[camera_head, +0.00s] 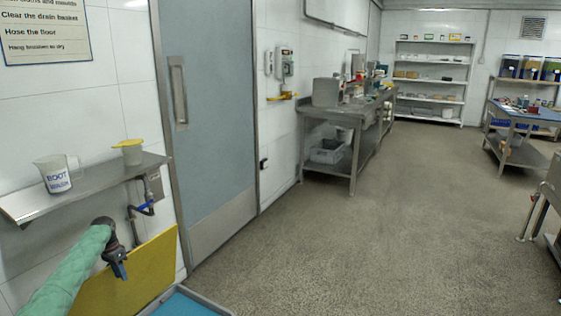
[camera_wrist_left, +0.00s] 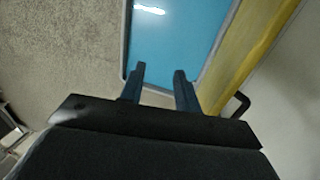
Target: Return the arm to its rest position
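My left arm (camera_head: 75,271), in a green sleeve, reaches in from the lower left in the head view. Its gripper (camera_head: 122,270) hangs in front of a yellow board, below the wall shelf. In the left wrist view the gripper (camera_wrist_left: 159,78) has its two dark fingers apart with nothing between them. It points down towards a blue surface with a grey rim (camera_wrist_left: 185,40). My right gripper is in neither view.
A steel wall shelf (camera_head: 95,187) holds a labelled white jug (camera_head: 55,174) and a smaller cup with a yellow top (camera_head: 131,152). The yellow board (camera_head: 150,270) leans by the wall. A grey door (camera_head: 205,110) is beside it. Open floor (camera_head: 380,220) lies to the right.

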